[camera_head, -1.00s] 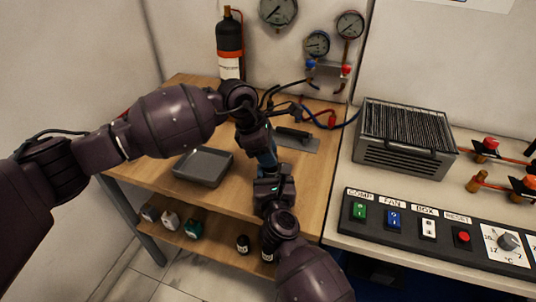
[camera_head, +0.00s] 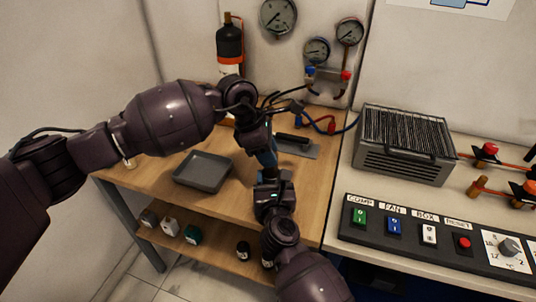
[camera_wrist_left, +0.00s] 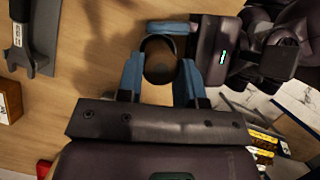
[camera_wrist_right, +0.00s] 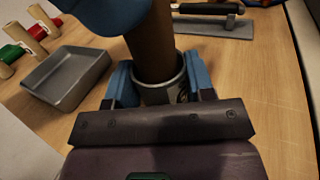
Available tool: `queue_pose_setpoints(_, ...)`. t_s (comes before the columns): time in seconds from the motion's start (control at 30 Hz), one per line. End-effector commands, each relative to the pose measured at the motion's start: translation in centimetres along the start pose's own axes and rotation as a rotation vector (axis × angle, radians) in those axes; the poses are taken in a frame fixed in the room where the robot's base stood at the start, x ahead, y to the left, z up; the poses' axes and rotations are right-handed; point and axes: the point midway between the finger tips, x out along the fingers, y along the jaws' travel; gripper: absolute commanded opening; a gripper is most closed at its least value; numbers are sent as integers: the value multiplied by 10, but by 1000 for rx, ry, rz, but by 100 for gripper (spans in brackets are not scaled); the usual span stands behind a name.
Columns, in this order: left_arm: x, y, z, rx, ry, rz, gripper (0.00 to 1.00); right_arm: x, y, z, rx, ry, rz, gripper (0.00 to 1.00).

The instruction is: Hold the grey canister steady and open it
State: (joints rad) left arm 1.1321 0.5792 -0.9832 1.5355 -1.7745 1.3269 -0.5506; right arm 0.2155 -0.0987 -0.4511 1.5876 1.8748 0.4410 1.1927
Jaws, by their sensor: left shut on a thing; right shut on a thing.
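The grey canister shows in the right wrist view as a grey ring-shaped part (camera_wrist_right: 163,88) with a brown cylinder (camera_wrist_right: 152,45) rising from it. My right gripper (camera_wrist_right: 160,85) is shut around the grey part. A blue finger of my left gripper (camera_wrist_right: 108,12) is at the upper end of the brown cylinder. In the left wrist view my left gripper (camera_wrist_left: 160,75) is shut on the canister (camera_wrist_left: 160,62), seen end-on as a brown round with a dark rim. A blue right fingertip shows just beyond it. In the head view both grippers meet above the bench, and my arms hide the canister.
A grey tray (camera_head: 203,171) lies on the wooden bench (camera_head: 152,175). Several brown cylinders with coloured bands, one of them green (camera_wrist_right: 15,52), stand beyond it. A ribbed metal box (camera_head: 405,145) stands at right.

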Motion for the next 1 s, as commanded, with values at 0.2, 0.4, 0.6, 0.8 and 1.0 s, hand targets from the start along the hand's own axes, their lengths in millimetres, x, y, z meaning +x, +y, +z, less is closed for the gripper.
queue_pose_setpoints(0.2, -24, 1, 10, 1, 0, 4, 5, 0, 0, 0, 0, 1, 0, 6)
queue_pose_setpoints(0.4, -30, 0, 12, 0, 0, 1, 5, 0, 0, 0, 0, 0, 0, 6)
queue_pose_setpoints(0.6, -29, 0, 12, 0, 0, 1, 5, 0, 0, 0, 0, 0, 0, 64)
queue_pose_setpoints(0.8, -29, 0, 12, 0, 0, 1, 5, 0, 0, 0, 0, 0, 0, 79)
queue_pose_setpoints(1.0, -29, 0, 12, 0, 0, 1, 5, -1, 0, 0, 0, 0, 0, 79)
